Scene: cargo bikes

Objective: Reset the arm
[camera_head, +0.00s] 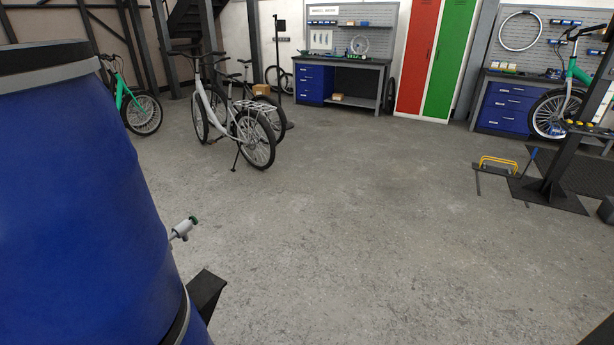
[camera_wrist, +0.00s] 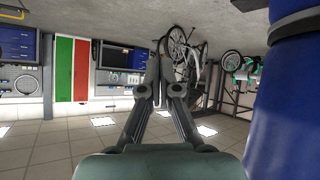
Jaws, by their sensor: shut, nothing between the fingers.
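My gripper (camera_wrist: 159,75) shows in the wrist view, with its two dark fingers brought together and nothing between them. It is in free air, and the wrist picture is upside down, with the floor at the top. A large blue barrel (camera_wrist: 286,90) stands close beside it on the right of that view, apart from the fingers.
A white bicycle (camera_head: 235,118), a workbench (camera_head: 345,75) and red and green lockers (camera_head: 432,60) stand behind. The middle floor is clear.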

